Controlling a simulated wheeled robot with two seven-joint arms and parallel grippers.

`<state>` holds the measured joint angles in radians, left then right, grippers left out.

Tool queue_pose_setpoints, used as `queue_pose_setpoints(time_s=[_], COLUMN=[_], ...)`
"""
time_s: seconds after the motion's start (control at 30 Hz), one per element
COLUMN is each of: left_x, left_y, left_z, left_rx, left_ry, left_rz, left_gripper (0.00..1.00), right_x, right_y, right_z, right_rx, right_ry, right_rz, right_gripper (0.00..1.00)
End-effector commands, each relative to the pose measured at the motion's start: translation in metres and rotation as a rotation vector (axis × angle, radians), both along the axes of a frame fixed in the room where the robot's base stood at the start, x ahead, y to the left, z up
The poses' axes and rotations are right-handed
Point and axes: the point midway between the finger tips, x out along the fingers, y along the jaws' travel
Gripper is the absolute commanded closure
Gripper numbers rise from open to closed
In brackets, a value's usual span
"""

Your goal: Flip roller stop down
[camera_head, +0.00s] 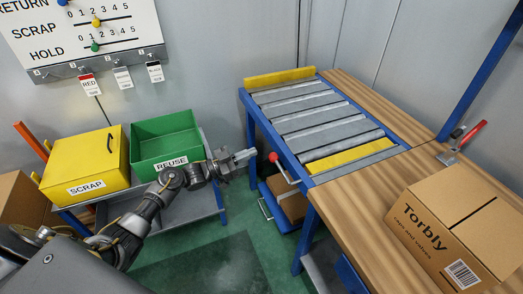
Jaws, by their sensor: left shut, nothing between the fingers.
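My left gripper (245,156) is shut and empty, a little left of the red-knobbed lever (281,166) at the roller table's left side. A small gap seems to lie between fingertips and knob. The roller table (308,112) has grey rollers in a blue frame. A yellow bar (280,77) stands raised across its far end. Another yellow bar (344,154) lies across its near end, close to the lever. I cannot tell for sure which bar is the roller stop. My right gripper is not in view.
A yellow SCRAP bin (86,163) and a green REUSE bin (167,141) sit on a cart at left. A Torbly carton (451,229) stands on the wooden bench (379,213). A red-handled clamp (464,138) is behind it. Green floor is free between cart and bench.

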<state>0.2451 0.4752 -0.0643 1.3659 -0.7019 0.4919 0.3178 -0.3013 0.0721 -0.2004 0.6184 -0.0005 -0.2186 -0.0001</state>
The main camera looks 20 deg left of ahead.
Motion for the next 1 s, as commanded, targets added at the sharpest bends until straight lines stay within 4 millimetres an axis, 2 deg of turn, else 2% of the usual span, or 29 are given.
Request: queue_pose_setpoints(time_s=[0.23,0.47,0.83,0.93,1.0], left_x=[-0.016,-0.017,-0.017,-0.008,0.004], left_y=[0.016,0.017,0.017,0.026,0.044], left_z=[-0.004,-0.003,-0.004,-0.016,-0.038], left_rx=[0.001,0.0,0.007,0.073,0.133], left_ry=[-0.002,-0.001,-0.005,0.007,0.046], left_rz=[0.001,0.001,0.003,0.063,0.149], left_gripper=[1.0,1.0,1.0,1.0,1.0], right_x=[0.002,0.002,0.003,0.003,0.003], right_y=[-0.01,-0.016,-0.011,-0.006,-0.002], right_z=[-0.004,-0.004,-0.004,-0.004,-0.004], right_rx=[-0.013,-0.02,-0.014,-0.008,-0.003], right_ry=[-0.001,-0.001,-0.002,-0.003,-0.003], right_rz=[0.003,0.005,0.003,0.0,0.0], right_gripper=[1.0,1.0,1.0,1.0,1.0])
